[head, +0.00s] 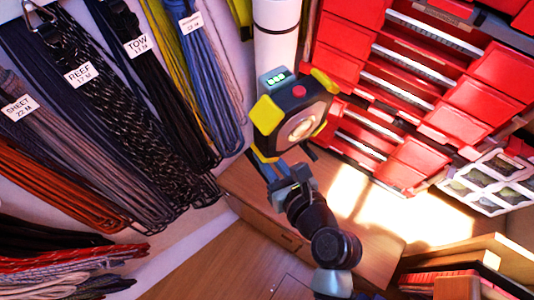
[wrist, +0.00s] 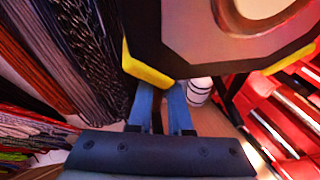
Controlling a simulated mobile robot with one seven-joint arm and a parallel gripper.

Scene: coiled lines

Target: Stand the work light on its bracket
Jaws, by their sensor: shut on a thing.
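The work light (head: 295,118) is a chunky black and yellow block with a round tan and grey face and a red button. It hangs in the air, tilted in the head view. A small grey-teal piece with green lights shows at its upper edge. My gripper (head: 281,172) is shut on its lower edge. In the wrist view the work light (wrist: 225,35) fills the top, above the blue fingers of my gripper (wrist: 161,92). The exact grip contact is hidden. I cannot make out the bracket for certain in either view.
Coiled lines (head: 110,110) with tags hang on the left. A white post (head: 276,35) stands behind the light. Red bins (head: 440,110) fill the upper right. A wooden surface (head: 245,195) lies below the light, with a sunlit clear patch (head: 350,200) beside it.

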